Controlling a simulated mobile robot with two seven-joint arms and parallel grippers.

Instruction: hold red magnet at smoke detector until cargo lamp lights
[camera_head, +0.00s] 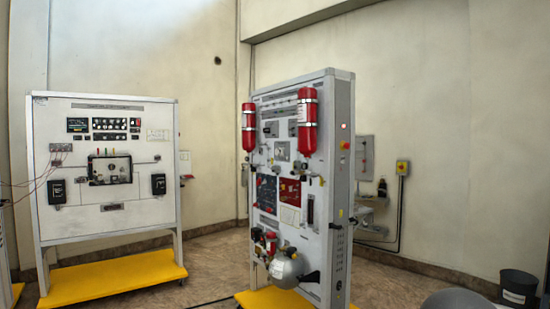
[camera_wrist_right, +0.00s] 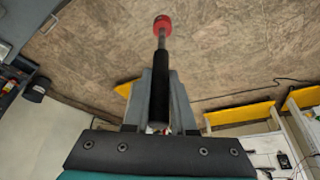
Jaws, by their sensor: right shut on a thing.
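The red magnet (camera_wrist_right: 162,22) is the red end piece of a thin metal rod with a black handle (camera_wrist_right: 160,90), in the right wrist view. My right gripper (camera_wrist_right: 160,112) is shut on the black handle, and the magnet points away from the gripper over brown floor, apart from any board. In the head view neither the magnet nor either gripper shows. A white trainer board (camera_head: 130,220) stands at left with a small panel, dark displays and two black boxes. I cannot tell which part is the smoke detector or the cargo lamp.
A second grey trainer stand (camera_head: 340,200) with red cylinders (camera_head: 307,122) is at centre. Yellow bases (camera_head: 115,279) stick out under both stands. A dark bin (camera_head: 518,288) is at lower right. Brown floor lies open between the stands.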

